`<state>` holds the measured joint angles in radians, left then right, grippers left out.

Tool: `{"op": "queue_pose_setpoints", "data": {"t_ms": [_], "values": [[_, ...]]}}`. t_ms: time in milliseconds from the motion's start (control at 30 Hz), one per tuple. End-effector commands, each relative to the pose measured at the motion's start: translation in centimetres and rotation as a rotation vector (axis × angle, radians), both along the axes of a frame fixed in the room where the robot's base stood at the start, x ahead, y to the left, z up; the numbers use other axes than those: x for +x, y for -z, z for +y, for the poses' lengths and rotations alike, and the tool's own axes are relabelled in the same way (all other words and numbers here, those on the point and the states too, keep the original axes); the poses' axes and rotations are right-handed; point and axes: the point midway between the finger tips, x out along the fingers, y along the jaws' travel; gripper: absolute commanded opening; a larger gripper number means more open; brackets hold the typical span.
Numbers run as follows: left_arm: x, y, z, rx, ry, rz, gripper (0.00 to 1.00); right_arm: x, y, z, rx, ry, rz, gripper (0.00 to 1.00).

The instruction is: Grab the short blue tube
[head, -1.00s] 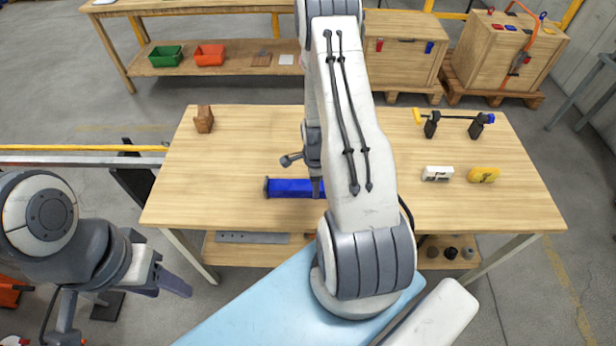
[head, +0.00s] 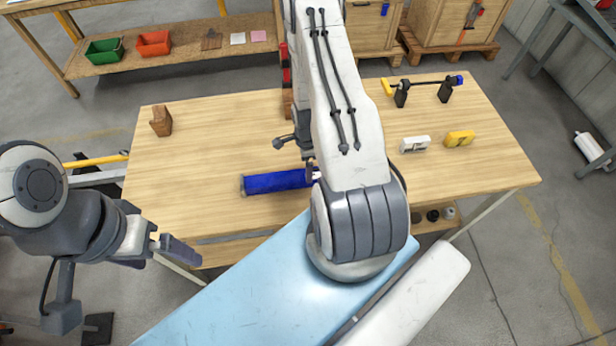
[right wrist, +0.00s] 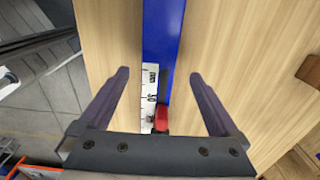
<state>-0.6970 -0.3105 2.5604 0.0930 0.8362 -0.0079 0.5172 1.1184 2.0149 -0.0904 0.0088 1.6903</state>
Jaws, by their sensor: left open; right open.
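The blue tube (head: 272,182) lies on the wooden table near its front edge, its right end hidden behind my right arm in the head view. In the right wrist view the tube (right wrist: 178,40) runs between the spread fingers of my right gripper (right wrist: 159,74). The fingers stand apart on either side, with no visible contact; the height gap is hard to judge. In the head view my right arm mostly hides this gripper. My left gripper (head: 163,254) is open and empty, left of the table's front edge.
A white scale strip (right wrist: 149,90) and a red piece (right wrist: 161,118) show beside the tube. A wooden block (head: 161,121) stands at the table's left. A white device (head: 415,144), a yellow device (head: 459,139) and a black-stand rig (head: 424,88) are at the right.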

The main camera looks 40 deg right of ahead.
Motion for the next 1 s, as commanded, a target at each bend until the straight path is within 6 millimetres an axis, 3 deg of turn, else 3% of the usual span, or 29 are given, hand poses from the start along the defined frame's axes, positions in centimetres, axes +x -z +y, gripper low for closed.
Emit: {"op": "queue_pose_setpoints", "data": {"t_ms": [167, 500, 900, 1000], "values": [[0.0, 1.0, 0.0, 0.000, -0.001, 0.000, 0.97, 0.0, 1.4, 0.1, 0.000, -0.001, -0.001, 0.97], [0.0, 5.1, 0.0, 0.000, -0.008, 0.001, 0.97, 0.0, 5.5, 0.2, 0.000, 0.001, -0.001, 0.97], [0.0, 5.5, 0.0, 0.000, -0.010, 0.001, 0.97, 0.0, 5.9, 0.2, 0.000, 0.002, -0.001, 0.97], [0.0, 5.5, 0.0, 0.000, -0.010, 0.001, 0.97, 0.0, 5.9, 0.2, 0.001, 0.002, -0.001, 0.59]]}}
